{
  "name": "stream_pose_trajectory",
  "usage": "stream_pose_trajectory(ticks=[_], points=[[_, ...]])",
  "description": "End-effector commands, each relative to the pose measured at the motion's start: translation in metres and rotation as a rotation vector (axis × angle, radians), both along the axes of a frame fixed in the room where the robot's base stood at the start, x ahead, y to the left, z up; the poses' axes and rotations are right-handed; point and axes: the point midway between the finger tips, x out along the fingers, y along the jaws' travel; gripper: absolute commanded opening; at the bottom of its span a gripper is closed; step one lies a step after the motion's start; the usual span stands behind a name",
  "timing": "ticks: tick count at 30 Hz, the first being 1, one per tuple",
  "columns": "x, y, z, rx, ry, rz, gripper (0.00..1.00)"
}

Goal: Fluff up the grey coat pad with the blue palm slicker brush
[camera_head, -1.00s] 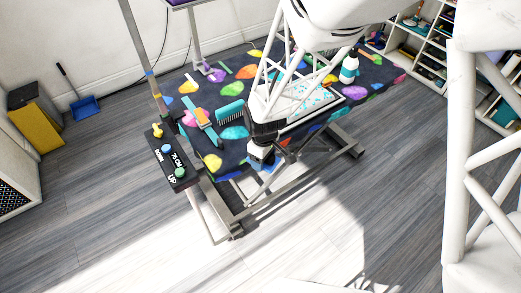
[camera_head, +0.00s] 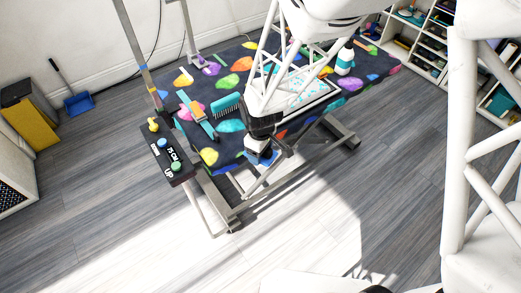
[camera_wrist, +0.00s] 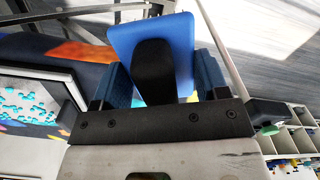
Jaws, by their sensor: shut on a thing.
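My gripper (camera_wrist: 160,85) is shut on the blue palm slicker brush (camera_wrist: 182,28), whose blue plate and black middle part show between the fingers in the wrist view. In the head view, my gripper (camera_head: 260,150) is at the near edge of the table, with a bit of the blue brush (camera_head: 266,158) showing below it. The brush's bristles are not visible. I cannot clearly make out a grey coat pad; my arm covers part of the tabletop. A white-framed tray (camera_head: 325,101) with cyan bits lies behind my gripper; its frame also shows in the wrist view (camera_wrist: 62,80).
The grooming table (camera_head: 235,85) has a dark cover with coloured blotches. A teal comb (camera_head: 227,106) and a long teal-and-orange tool (camera_head: 198,115) lie on its left. A white-and-teal bottle (camera_head: 345,60) stands at the back right. A button panel (camera_head: 168,157) juts out left. Floor in front is clear.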

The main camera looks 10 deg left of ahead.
Motion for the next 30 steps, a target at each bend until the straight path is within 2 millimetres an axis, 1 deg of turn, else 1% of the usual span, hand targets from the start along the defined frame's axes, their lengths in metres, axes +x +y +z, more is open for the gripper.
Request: stream_pose_trajectory(ticks=[5, 8, 11, 14, 20, 27, 30], points=[[0.011, 0.001, 0.002, 0.0, 0.0, -0.014, 0.49], [0.025, 0.002, 0.005, 0.001, 0.0, -0.033, 0.49], [0.046, 0.003, 0.009, 0.001, -0.001, -0.063, 0.49], [0.073, 0.004, 0.015, 0.001, -0.002, -0.098, 0.49], [0.139, -0.001, 0.03, 0.001, -0.002, -0.189, 0.49], [0.213, -0.014, 0.048, 0.001, -0.001, -0.294, 0.49], [0.238, -0.02, 0.054, 0.001, 0.0, -0.329, 0.49]])
